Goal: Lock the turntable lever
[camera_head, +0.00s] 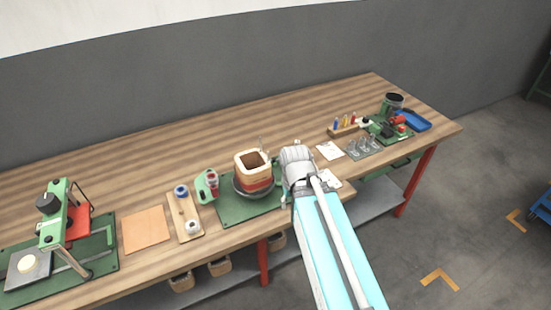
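The turntable (240,193) is a dark round plate on a green base plate (228,211), near the middle of the bench. A square coil (253,173) with pale, orange and red bands stands upright on it, open at the top. I cannot make out the turntable lever; my arm covers the right side of the base. The white-grey end of my arm, with my gripper (297,155), is just right of the coil. The fingers are too small and hidden to tell whether they are open or touch anything.
A green device (207,186) and a wooden tray with spools (176,219) are left of the turntable. An orange-brown mat (146,230) and a green press (53,217) lie further left. To the right are papers (329,151), small metal parts and a blue tray (414,121). The bench's back is clear.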

